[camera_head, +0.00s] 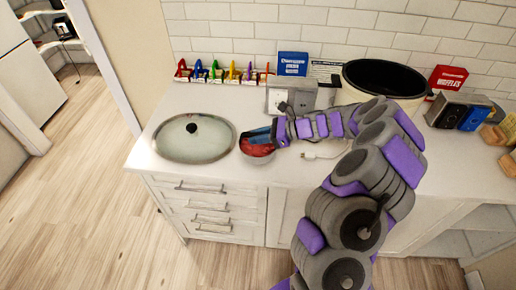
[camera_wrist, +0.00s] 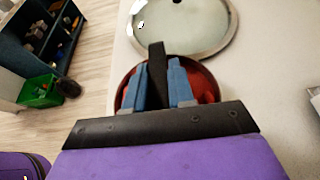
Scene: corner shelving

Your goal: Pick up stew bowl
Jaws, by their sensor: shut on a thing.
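The stew bowl (camera_head: 257,150) is a small round bowl with a red inside, on the white counter near its front edge, just right of the glass lid. In the wrist view the bowl (camera_wrist: 207,82) lies beyond and under the blue fingers, and its near part is hidden by my gripper body. My gripper (camera_head: 262,135) has its blue fingers at the bowl from the right and back. In the wrist view my gripper (camera_wrist: 165,72) has the fingers close together with a dark strip between them, shut on the bowl. I cannot tell whether the bowl is lifted.
A large glass lid (camera_head: 194,138) lies left of the bowl. A row of coloured items (camera_head: 222,74), a blue box (camera_head: 292,63), a large dark-mouthed pot (camera_head: 384,77) and a red box (camera_head: 447,77) stand along the wall. A white cable (camera_head: 322,153) lies right of the bowl.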

